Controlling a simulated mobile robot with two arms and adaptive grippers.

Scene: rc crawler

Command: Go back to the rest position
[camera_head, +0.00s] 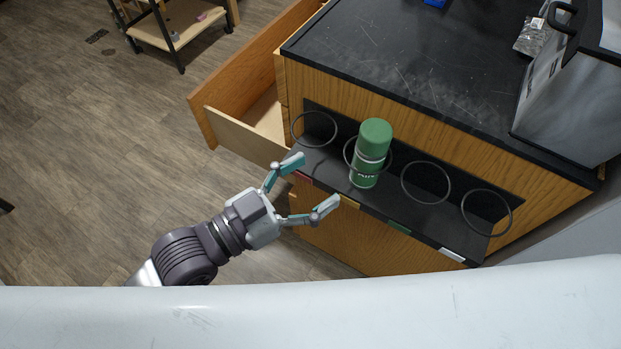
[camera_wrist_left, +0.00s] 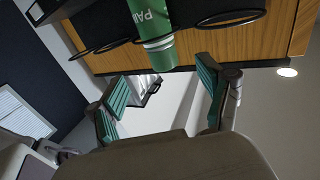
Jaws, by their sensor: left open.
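My left gripper (camera_head: 318,184) is open and empty in the head view, in front of the black holder shelf on the cabinet's side. In the left wrist view its two teal-padded fingers (camera_wrist_left: 160,98) are spread apart with nothing between them. A green spray can (camera_head: 366,160) stands upright in the second ring from the left of the holder, just beyond and to the right of the fingertips. It also shows in the left wrist view (camera_wrist_left: 153,30), ahead of the fingers and apart from them. My right gripper is not in view.
The black holder (camera_head: 436,224) has several rings; the others are empty. A wooden drawer (camera_head: 240,130) stands open on the left. The black cabinet top (camera_head: 400,62) carries a grey case (camera_head: 570,95) at right. A cart (camera_head: 180,28) stands far left. The floor at left is clear.

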